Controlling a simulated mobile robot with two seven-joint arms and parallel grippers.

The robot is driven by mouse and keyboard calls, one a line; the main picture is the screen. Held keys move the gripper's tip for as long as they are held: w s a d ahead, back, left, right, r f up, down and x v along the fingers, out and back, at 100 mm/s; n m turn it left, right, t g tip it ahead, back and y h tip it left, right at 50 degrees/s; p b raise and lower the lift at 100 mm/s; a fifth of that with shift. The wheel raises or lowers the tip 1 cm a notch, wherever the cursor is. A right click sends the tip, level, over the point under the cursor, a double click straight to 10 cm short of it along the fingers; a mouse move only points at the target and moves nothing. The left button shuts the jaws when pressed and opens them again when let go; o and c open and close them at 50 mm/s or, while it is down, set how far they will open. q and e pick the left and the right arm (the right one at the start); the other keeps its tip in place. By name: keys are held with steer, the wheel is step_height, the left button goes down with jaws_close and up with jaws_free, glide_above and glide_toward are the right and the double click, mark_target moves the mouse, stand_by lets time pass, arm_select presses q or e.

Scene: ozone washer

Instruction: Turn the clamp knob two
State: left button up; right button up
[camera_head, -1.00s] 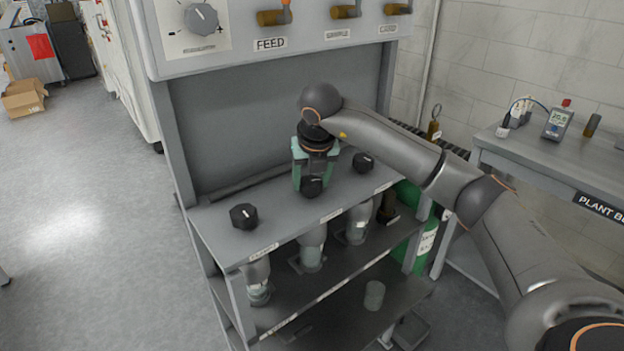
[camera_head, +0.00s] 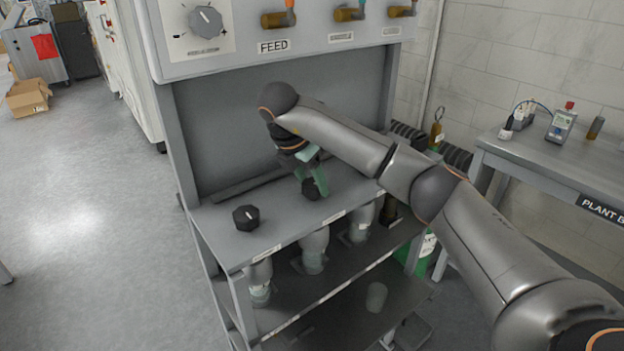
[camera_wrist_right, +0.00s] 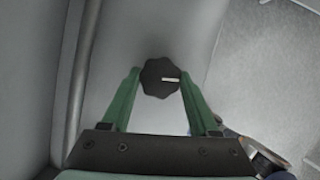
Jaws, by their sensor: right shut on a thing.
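The clamp knob two (camera_head: 311,188) is a black lobed knob, the middle one on the grey shelf top. My right gripper (camera_head: 312,182) comes down over it at a slant, its green fingers shut on the knob. In the right wrist view the knob (camera_wrist_right: 159,77) sits between the two green fingertips (camera_wrist_right: 161,80), and its white pointer line faces right. In the head view the fingers hide part of the knob. My left gripper is not in view.
Another black knob (camera_head: 246,217) stands to the left on the shelf top. My right arm covers the shelf top's right part. Several clear bottles (camera_head: 314,252) are below the shelf top. A panel with a dial (camera_head: 205,21) and valves (camera_head: 278,19) overhangs the back.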

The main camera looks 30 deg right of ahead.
steer(key=shift+w+r+m+g, duration=0.15)
steer(key=shift+m+g, duration=0.25)
steer(key=shift+m, duration=0.6)
steer(key=o, duration=1.4)
steer(key=shift+p, duration=0.3)
steer(key=p+v, duration=0.2)
steer(key=v, duration=0.9)
steer(key=shift+a+r, duration=0.3)
steer(key=shift+a, duration=0.05)
